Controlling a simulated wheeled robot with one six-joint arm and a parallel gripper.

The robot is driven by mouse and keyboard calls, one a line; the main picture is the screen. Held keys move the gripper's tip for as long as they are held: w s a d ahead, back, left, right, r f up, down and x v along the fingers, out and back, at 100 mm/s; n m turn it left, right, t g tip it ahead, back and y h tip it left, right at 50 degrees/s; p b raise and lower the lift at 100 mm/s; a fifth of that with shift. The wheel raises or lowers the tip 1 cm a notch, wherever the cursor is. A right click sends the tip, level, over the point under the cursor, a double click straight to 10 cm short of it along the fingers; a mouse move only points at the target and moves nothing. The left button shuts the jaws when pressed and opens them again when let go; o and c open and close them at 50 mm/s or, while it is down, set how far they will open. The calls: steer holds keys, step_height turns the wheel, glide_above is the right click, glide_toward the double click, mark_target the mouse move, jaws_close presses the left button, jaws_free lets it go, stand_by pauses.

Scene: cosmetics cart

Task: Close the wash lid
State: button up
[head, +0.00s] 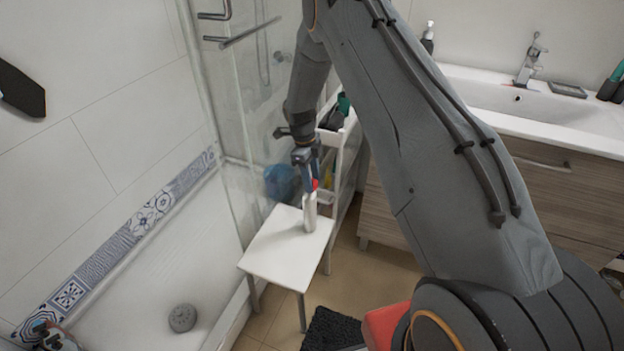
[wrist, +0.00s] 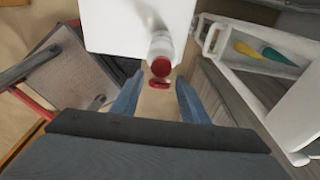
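The wash bottle (head: 309,213) stands upright on a small white table (head: 276,252), with a red top (head: 315,184). In the wrist view the pale bottle (wrist: 160,46) shows its red top (wrist: 161,67), and a separate-looking red flap, the lid (wrist: 158,84), sticks out from it on the near side, apparently flipped open. My gripper (head: 305,180) is close above the bottle. In the wrist view its two blue fingers (wrist: 158,100) are spread apart, with the lid showing in the gap near their tips. I cannot see either finger touching the lid.
A white cart (head: 345,160) with bottles stands behind the table; its shelf holds yellow and teal items (wrist: 265,52) in the wrist view. A glass shower screen (head: 225,110) is at the left. A sink cabinet (head: 545,180) is at the right. The tabletop around the bottle is clear.

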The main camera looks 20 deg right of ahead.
steer(key=shift+o, duration=0.4)
steer(key=shift+r, duration=0.1)
step_height(320, 180, up, 8)
steer(key=b, duration=0.1)
steer(key=shift+w+a+b, duration=0.3)
steer(key=shift+w+a, duration=0.05)
steer(key=shift+a, duration=0.1)
steer(key=shift+f, duration=0.2)
steer(key=shift+c, duration=0.2)
